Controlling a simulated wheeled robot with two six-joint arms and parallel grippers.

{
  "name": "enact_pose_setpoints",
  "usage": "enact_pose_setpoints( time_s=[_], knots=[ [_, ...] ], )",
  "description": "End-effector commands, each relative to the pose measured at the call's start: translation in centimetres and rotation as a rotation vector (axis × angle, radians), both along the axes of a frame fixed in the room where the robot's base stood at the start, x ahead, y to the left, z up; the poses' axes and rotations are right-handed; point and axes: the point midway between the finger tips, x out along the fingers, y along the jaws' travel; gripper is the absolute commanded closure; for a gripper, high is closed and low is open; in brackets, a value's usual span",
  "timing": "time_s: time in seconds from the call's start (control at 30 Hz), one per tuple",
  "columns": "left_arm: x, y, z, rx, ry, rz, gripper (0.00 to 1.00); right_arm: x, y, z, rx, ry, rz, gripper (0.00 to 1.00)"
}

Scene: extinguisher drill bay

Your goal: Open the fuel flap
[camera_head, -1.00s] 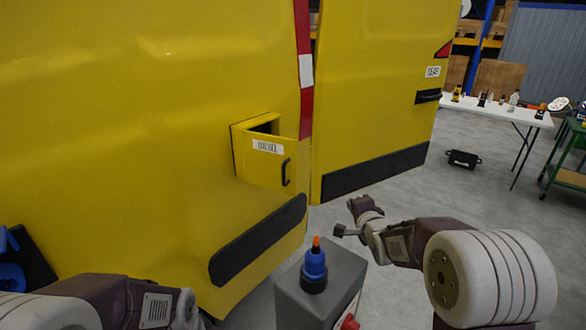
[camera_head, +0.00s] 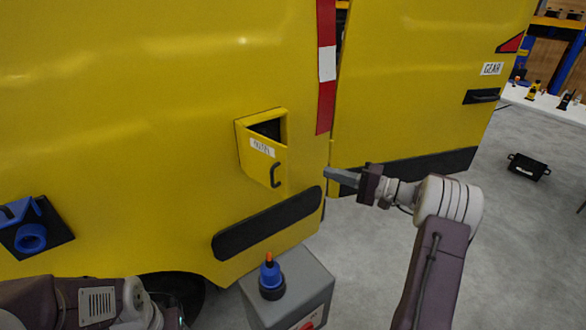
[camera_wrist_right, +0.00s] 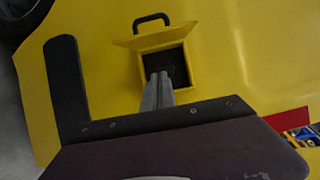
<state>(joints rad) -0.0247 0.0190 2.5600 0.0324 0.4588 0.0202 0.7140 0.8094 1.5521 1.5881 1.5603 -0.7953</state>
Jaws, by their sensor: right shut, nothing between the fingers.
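The fuel flap (camera_head: 256,158) is yellow, with a white label and a black handle (camera_head: 276,175). It stands out from the van's side, hinged at the left, and the dark fuel opening (camera_head: 268,129) shows behind it. My right gripper (camera_head: 327,173) is shut and empty, to the right of the flap and apart from it in the head view. In the right wrist view its fingers (camera_wrist_right: 160,80) overlap the opening, with the flap (camera_wrist_right: 155,39) edge-on beyond; whether they reach inside is unclear. My left arm shows at lower left, but its gripper is out of frame.
A grey box (camera_head: 290,290) with a blue and orange nozzle piece (camera_head: 270,275) stands below the flap. A black bumper strip (camera_head: 267,223) runs under it. A blue holder (camera_head: 32,232) is at left. A black case (camera_head: 528,167) lies on open floor at right.

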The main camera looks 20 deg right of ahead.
Motion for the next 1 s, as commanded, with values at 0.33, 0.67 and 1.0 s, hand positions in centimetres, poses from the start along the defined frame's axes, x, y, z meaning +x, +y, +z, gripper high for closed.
enact_pose_setpoints(
  time_s=[0.33, 0.67, 1.0],
  knots=[
    [0.0, 0.0, 1.1, 0.000, 0.000, 0.000, 0.37, 4.1, 4.8, 0.1, 0.000, 0.005, 0.006, 1.00],
    [0.0, 0.0, 2.2, 0.000, 0.000, 0.000, 0.37, 5.2, 9.6, 0.1, 0.002, 0.009, 0.004, 1.00],
    [0.0, 0.0, 2.4, 0.000, 0.000, 0.000, 0.37, 4.3, 10.8, -0.1, 0.000, 0.006, 0.002, 1.00]
  ],
)
